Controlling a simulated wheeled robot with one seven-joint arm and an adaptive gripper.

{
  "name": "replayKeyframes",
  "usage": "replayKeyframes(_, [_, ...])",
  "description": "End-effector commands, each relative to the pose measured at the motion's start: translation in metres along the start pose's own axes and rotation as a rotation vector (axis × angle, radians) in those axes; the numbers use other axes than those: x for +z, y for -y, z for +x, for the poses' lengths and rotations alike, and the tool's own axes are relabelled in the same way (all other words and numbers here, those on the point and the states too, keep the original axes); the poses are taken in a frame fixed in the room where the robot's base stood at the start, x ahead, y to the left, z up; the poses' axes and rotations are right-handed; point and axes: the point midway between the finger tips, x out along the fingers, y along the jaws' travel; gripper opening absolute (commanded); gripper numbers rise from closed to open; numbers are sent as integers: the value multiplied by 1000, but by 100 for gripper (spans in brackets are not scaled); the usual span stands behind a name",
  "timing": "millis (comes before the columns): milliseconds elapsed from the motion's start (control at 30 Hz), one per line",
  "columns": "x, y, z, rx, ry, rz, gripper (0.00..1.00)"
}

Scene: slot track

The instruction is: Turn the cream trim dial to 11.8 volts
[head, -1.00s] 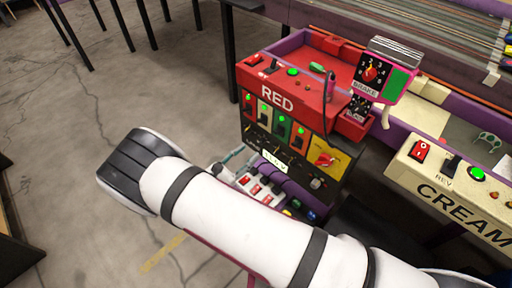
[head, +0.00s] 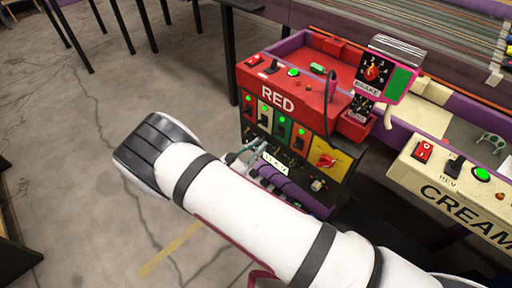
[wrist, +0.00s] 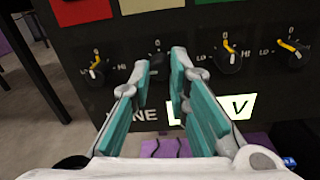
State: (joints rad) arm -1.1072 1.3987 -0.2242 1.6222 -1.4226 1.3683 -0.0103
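A black panel carries a row of small dials under coloured plates. The second dial from the left (wrist: 157,62), under the cream plate (wrist: 148,5), is the cream trim dial; the plate also shows in the head view (head: 264,117). My gripper (wrist: 162,68) is open, its teal-padded fingertips on either side of this dial and partly covering it. I cannot tell whether they touch it. A lit readout (wrist: 240,106) below shows a "V", its digits hidden behind the fingers. In the head view my gripper (head: 242,151) is at the panel's left part, partly hidden by my arm.
Other dials with yellow marks sit left (wrist: 97,70) and right (wrist: 228,58) of it, with another farther right (wrist: 291,52). A yellow plate with a red knob (head: 326,160) is at the panel's right. Open floor lies left.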

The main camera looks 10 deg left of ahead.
Motion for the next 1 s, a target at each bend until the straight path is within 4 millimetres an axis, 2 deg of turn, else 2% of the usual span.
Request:
replayKeyframes(367, [0, 0, 0, 0, 4, 66, 0])
replayKeyframes(1000, [-2, 0, 0, 3, 22, 560, 0])
